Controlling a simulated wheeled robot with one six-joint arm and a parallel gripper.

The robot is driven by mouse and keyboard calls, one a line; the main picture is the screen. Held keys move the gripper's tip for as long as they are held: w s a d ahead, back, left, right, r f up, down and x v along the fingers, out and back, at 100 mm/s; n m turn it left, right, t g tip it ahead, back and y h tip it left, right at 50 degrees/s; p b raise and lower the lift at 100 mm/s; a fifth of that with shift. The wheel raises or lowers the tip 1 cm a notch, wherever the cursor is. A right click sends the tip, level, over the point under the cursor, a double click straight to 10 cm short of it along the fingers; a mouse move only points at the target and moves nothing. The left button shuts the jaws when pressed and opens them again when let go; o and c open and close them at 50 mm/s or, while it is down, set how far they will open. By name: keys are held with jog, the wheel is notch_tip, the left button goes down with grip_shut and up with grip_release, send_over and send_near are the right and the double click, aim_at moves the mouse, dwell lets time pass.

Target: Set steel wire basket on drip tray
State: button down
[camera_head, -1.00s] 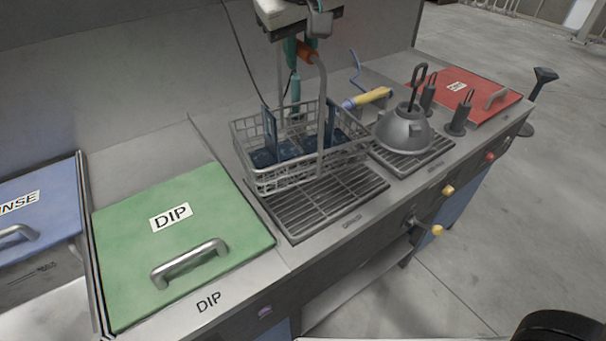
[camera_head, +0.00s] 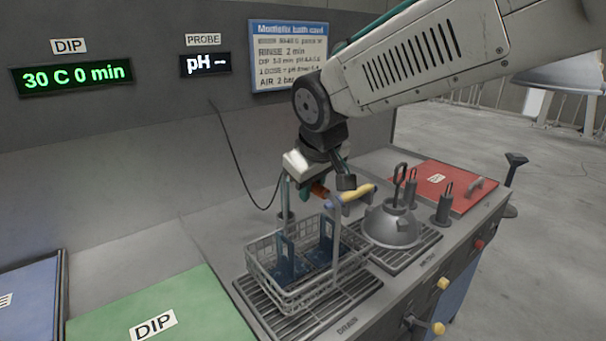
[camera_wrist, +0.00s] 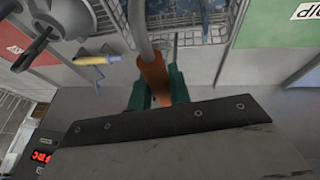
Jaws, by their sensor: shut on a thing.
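The steel wire basket (camera_head: 300,293) holds blue parts (camera_head: 284,264) standing inside. It is upright over the drip tray (camera_head: 362,292), a dark slatted grate marked DRAIN; its base looks to be at or very near the slats, and I cannot tell if it touches. My gripper (camera_head: 318,191) is shut on the orange grip of the basket's tall handle. In the wrist view the gripper's green fingers (camera_wrist: 158,88) close around the orange grip (camera_wrist: 154,75), with part of the basket (camera_wrist: 195,32) beyond. The basket's far underside is hidden.
A green DIP lid (camera_head: 150,310) lies to the left. A grey dome-shaped hood (camera_head: 391,226) stands on a second grate to the right, with a yellow-handled tool (camera_head: 350,195) behind the basket. A red lid (camera_head: 447,183) is further right. A cable hangs behind.

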jog(key=shift+f, duration=1.95)
jog(key=c, duration=1.3)
grip_release()
jog(key=shift+f, duration=0.2)
jog(key=a+v, duration=0.1)
jog(key=v, duration=1.1)
jog(key=s+d+f+m+g, duration=0.1)
jog(key=s+d+m, duration=0.1)
jog(key=s+d, duration=0.35)
jog(key=s+d+f+m, duration=0.1)
jog(key=s+d+f, duration=0.15)
jog(key=d, duration=0.65)
jog(key=s+d+f+m+g, duration=0.1)
jog(key=s+d+f+m, duration=0.1)
jog(key=s, duration=0.5)
jog(key=s+d+f+m+g, duration=0.1)
jog(key=s+d+f+m, duration=0.1)
jog(key=s+d+f, duration=0.2)
jog(key=s+d, duration=0.1)
jog(key=s, duration=0.1)
jog(key=shift+s+g+h, duration=0.3)
jog(key=shift+s+g, duration=0.1)
